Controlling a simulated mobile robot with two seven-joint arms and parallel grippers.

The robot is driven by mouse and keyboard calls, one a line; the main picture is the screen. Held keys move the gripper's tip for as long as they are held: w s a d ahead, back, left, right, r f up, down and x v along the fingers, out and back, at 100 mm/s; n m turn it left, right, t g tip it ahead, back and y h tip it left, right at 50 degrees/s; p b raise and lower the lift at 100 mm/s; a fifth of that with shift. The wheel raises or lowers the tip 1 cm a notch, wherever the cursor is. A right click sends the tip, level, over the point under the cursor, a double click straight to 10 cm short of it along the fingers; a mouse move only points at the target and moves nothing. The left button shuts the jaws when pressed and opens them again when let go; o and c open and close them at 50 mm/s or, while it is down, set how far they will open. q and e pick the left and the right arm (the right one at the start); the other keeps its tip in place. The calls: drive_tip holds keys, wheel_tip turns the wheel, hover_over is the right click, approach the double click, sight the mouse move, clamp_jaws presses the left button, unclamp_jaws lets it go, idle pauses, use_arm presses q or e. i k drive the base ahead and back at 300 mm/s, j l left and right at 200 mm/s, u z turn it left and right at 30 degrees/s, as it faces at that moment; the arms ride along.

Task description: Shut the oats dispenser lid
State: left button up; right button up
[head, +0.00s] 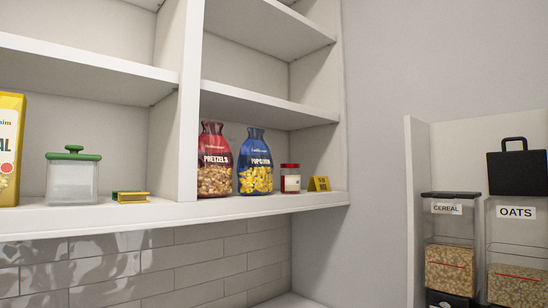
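The oats dispenser (516,262) is at the right edge of the head view, a clear container with a white OATS label and grainy contents below. Its black lid (517,173) stands raised above the container, with a handle loop at its top, so it looks open. The right edge of the lid and the lower part of the dispenser are cut off by the frame. Neither of my grippers is in view.
A cereal dispenser (449,267) with a flat black lid stands left of the oats. A white side panel (418,215) borders it.

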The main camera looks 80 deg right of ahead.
sight(524, 173)
drive_tip(key=k+l+z, duration=0.1)
drive_tip(key=z, duration=2.7)
